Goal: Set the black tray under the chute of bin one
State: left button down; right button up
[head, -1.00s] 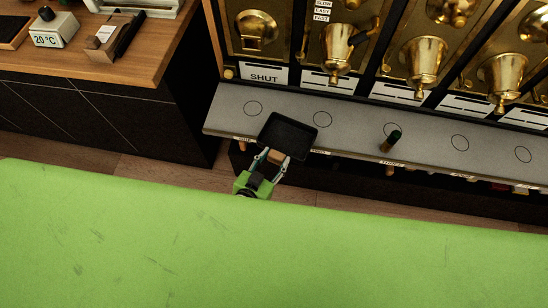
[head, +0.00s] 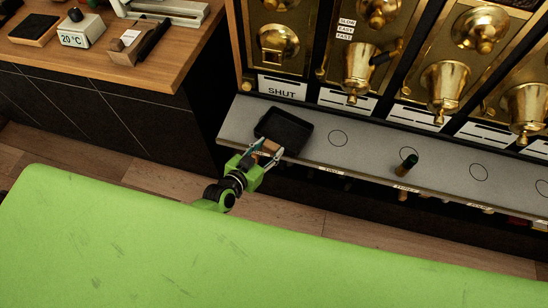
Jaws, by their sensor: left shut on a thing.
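The black tray (head: 284,130) is a shallow rectangular dish at the left end of the grey shelf (head: 370,163), below the leftmost bin's brass chute (head: 278,42). Its near edge has a brown tab. My left gripper (head: 266,151) comes from the lower left and is shut on the tray at that tab. The tray covers the place of the leftmost ring mark; whether it rests on the shelf or hangs just above it I cannot tell. The sign "SHUT" (head: 283,90) is on the leftmost bin. My right gripper is not in view.
A dark green and brown cylinder (head: 406,165) stands on the shelf, right of an empty ring mark (head: 338,138). More brass chutes (head: 357,72) hang along the right. A wooden counter (head: 160,68) with small items is at the upper left.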

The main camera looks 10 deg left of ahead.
aim_at(255, 130)
pick_arm(q)
jog(key=w+a+b, duration=0.2)
jog(key=w+a, duration=0.1)
jog(key=w+a+b, duration=0.2)
jog(key=w+a, duration=0.1)
jog(key=shift+w+a+f, duration=0.1)
jog(key=shift+w, duration=0.25)
jog(key=shift+w+a+f+b, duration=0.1)
jog(key=shift+w+a+b, duration=0.1)
jog(key=shift+b, duration=0.1)
jog(key=shift+s+d+f+b, duration=0.1)
jog(key=shift+f+b, duration=0.2)
jog(key=shift+f, duration=0.1)
jog(key=c, duration=1.1)
grip_release()
jog(key=shift+f, duration=0.15)
jog(key=shift+s, duration=0.15)
jog(key=v, duration=1.2)
